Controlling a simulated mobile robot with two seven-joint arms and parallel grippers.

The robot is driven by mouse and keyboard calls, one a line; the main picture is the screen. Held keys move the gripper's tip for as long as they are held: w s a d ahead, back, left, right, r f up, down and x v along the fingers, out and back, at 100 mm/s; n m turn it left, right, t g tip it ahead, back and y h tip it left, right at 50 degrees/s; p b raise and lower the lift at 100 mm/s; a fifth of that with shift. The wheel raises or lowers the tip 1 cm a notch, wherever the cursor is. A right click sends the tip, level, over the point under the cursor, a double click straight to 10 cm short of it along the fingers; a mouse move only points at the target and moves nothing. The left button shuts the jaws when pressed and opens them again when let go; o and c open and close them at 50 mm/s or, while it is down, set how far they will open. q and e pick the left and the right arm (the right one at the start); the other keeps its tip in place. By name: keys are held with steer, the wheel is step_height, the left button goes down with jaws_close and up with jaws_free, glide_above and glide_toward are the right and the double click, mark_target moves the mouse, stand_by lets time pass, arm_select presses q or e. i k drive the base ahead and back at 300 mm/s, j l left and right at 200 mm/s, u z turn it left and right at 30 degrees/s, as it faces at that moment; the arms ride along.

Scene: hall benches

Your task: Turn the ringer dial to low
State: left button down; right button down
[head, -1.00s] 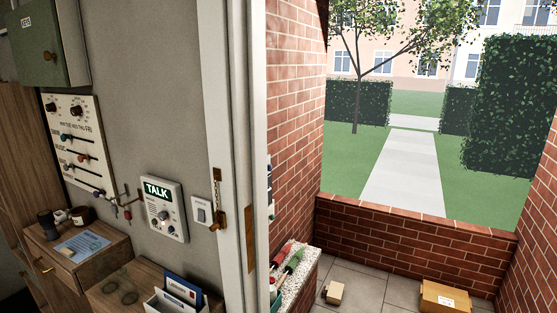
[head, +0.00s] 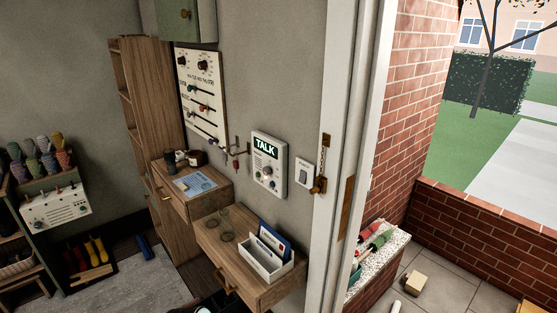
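A white intercom panel (head: 285,165) with a lit green TALK sign (head: 265,147) is on the grey wall, right of centre in the head view. Below the sign it has a small dial or knob (head: 267,171) and some small buttons; their labels and the dial's setting are too small to read. A larger white board (head: 216,75) to its left carries two dark round knobs (head: 202,66) and several sliders. I cannot tell from labels which dial is the ringer. Neither of my grippers shows.
A wooden shelf (head: 262,295) with a white letter holder (head: 268,272) and glasses juts out below the intercom. A wooden cabinet (head: 205,200) stands left of it. A white door frame (head: 358,120) is to the right. Grey rug (head: 130,290) lies at lower left.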

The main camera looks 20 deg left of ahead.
mark_target(267, 171)
steer(key=j+z, duration=0.2)
steer(key=j, duration=1.5)
steer(key=j+z, duration=0.15)
steer(key=j, duration=1.6)
